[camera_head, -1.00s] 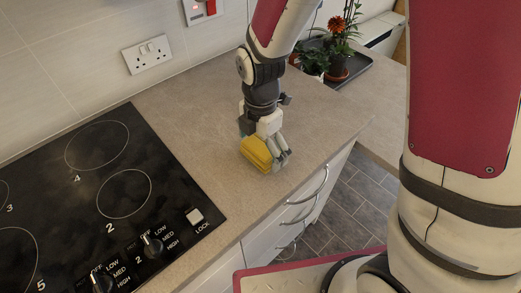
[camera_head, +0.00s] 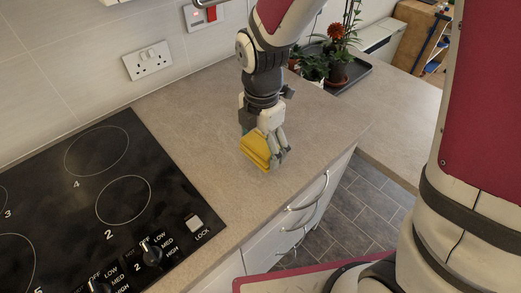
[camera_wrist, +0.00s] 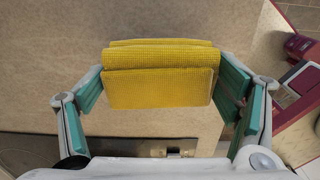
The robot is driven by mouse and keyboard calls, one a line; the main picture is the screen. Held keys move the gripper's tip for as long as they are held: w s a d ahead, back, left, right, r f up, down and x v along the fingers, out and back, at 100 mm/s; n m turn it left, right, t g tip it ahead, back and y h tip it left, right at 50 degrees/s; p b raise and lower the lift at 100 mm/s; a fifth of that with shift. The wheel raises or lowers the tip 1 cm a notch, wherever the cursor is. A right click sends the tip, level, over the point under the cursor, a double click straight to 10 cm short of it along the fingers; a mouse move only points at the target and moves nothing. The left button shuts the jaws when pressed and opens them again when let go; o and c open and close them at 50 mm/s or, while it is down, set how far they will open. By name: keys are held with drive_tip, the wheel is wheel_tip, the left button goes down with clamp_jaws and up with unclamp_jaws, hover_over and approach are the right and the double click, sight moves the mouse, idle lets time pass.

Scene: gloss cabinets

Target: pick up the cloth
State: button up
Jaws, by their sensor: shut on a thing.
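The cloth is yellow, folded and textured. In the head view the cloth (camera_head: 255,151) is at the end of my arm, over the counter to the right of the hob. In the wrist view the cloth (camera_wrist: 160,82) sits between the two green-padded fingers. My gripper (camera_head: 268,148) points down and is shut on the cloth; it also shows in the wrist view (camera_wrist: 160,100). The small gaps beside the cloth in the wrist view do not show exactly where the pads touch. I cannot tell clearly whether the cloth's lower edge touches the counter.
A black hob (camera_head: 105,190) with knobs lies to the left. A dark tray (camera_head: 350,75) with potted plants (camera_head: 338,55) stands behind on the right. The counter (camera_head: 190,110) around the cloth is clear. Its front edge has drawers with handles (camera_head: 310,192) below.

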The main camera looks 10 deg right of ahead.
drive_tip(key=s, duration=0.3)
drive_tip(key=s+d, duration=0.1)
drive_tip(key=s, duration=0.2)
drive_tip(key=s+d, duration=0.1)
drive_tip(key=s, duration=0.2)
drive_tip(key=shift+s+r, duration=0.4)
drive_tip(key=shift+s+d+r+p, duration=0.1)
drive_tip(key=shift+s+d+p, duration=0.1)
drive_tip(key=shift+s+p, duration=0.95)
drive_tip(key=shift+s+d+r+p, duration=0.15)
drive_tip(key=shift+s+p, duration=0.5)
drive_tip(key=shift+p, duration=1.05)
drive_tip(key=shift+s+d+f+p, duration=0.1)
drive_tip(key=shift+s+d+p, duration=0.15)
drive_tip(key=shift+s+p, duration=0.9)
drive_tip(key=shift+w, duration=0.25)
drive_tip(key=o, duration=0.7)
drive_tip(key=shift+c, duration=0.2)
drive_tip(key=c, duration=0.4)
drive_tip(key=shift+w, duration=0.1)
drive_tip(key=shift+c, duration=0.2)
